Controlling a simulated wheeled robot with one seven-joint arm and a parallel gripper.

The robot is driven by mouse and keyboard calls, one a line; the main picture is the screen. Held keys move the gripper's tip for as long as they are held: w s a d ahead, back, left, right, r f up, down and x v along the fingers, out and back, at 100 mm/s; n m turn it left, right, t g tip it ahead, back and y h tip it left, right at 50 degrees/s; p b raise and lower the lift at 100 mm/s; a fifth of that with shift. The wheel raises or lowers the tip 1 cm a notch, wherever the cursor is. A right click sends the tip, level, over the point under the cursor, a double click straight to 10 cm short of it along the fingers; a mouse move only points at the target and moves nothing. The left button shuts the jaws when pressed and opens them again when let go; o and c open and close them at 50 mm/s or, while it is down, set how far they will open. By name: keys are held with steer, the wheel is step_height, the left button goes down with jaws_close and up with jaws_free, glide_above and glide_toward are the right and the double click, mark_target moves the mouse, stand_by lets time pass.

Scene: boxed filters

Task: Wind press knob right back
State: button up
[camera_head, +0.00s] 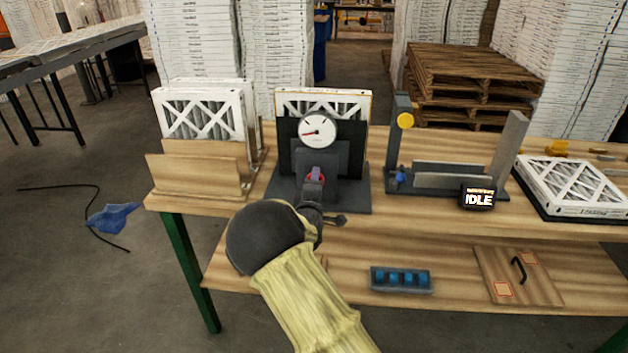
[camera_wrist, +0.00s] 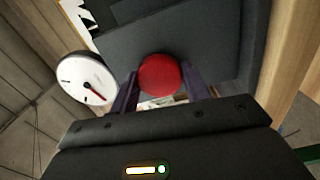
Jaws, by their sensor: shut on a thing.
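The press knob (camera_wrist: 160,75) is a round red knob on the front of the dark press (camera_head: 338,160). It also shows small in the head view (camera_head: 316,172), partly covered by my gripper. My gripper (camera_wrist: 162,84) is shut on the knob, with one dark finger on each side of it in the wrist view. A white round gauge (camera_head: 318,129) with a red needle sits above the knob. In the head view its needle points left. The gauge also shows in the wrist view (camera_wrist: 86,77). A white boxed filter (camera_head: 352,103) stands upright behind the press plate.
A wooden rack (camera_head: 200,177) with upright filters stands left of the press. Right of it are a grey fixture (camera_head: 447,182) with a yellow disc, a display (camera_head: 478,196) reading IDLE, and a flat filter (camera_head: 574,185). The lower shelf holds a blue-celled tray (camera_head: 401,279) and a handled board (camera_head: 518,275).

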steer(key=shift+f+n, duration=0.1)
steer(key=shift+n, duration=0.5)
steer(key=shift+s+a, duration=0.1)
steer(key=shift+a, duration=0.1)
steer(key=o, duration=1)
steer(key=shift+a, duration=0.1)
steer(key=s+b, duration=0.1)
steer(key=s, duration=1.6)
steer(key=shift+s+b, duration=0.15)
steer(key=shift+b, duration=0.15)
